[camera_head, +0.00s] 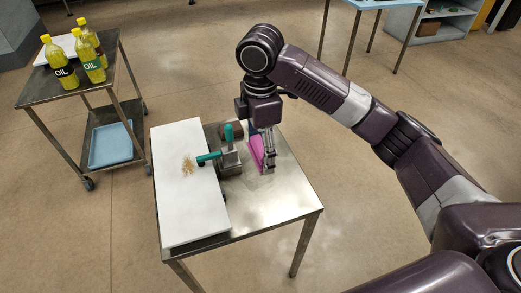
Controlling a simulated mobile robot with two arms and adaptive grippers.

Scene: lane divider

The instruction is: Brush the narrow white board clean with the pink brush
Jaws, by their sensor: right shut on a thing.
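The narrow white board (188,212) lies along the left side of a metal table. A small patch of tan crumbs (188,166) is on its upper middle part. The pink brush (256,152) is at my right gripper (268,160), which points down over the table to the right of the board. The gripper is shut on the brush and partly hides it. I cannot tell whether the brush touches the table. My left gripper is not in view.
A green-handled metal tool (230,158) stands between board and brush, its handle reaching over the board's edge. The metal table's (272,208) front right is clear. A cart (40,92) with oil bottles (88,62) stands at left.

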